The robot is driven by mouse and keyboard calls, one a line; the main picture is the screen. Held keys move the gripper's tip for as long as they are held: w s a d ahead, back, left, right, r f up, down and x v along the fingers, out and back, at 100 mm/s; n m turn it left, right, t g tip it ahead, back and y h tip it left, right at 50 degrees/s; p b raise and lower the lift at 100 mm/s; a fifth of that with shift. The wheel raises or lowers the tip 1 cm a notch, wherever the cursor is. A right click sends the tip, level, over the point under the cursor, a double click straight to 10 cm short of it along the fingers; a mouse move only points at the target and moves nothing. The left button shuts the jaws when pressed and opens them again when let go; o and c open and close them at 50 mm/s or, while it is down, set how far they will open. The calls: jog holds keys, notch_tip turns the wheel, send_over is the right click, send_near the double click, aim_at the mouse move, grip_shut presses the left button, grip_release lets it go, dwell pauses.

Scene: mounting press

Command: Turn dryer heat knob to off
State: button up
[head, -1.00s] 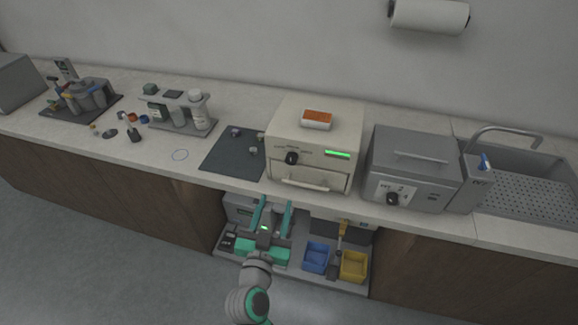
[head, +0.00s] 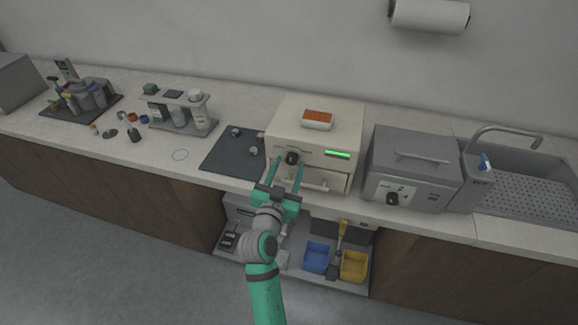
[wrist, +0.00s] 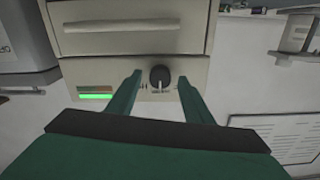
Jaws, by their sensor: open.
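A cream box-shaped machine (head: 318,150), apparently the dryer, stands on the counter. A black round knob (head: 292,157) sits on the left of its front, with small markings too fine to read. The knob also shows in the wrist view (wrist: 160,77), which sees the machine upside down; a pale pointer on it points down in that picture. My gripper (head: 289,167) is open and empty in front of the knob. In the wrist view its green fingers (wrist: 160,84) stand apart to the left and right of the knob, with a gap on each side.
A lit green display (head: 338,154) is right of the knob, and a drawer handle (head: 305,185) is below. An orange-filled dish (head: 317,119) sits on top. A grey machine (head: 413,168) with its own knob (head: 392,198) stands to the right. A dark mat (head: 226,158) lies left.

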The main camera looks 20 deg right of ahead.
jog(key=shift+w+d, duration=0.3)
jog(key=shift+w, duration=0.15)
jog(key=c, duration=1.1)
jog(key=shift+n, duration=0.3)
jog(key=n, duration=0.5)
jog(key=shift+n, duration=0.3)
jog(key=n, duration=0.5)
jog(key=shift+n, duration=0.4)
jog(key=shift+s, duration=0.1)
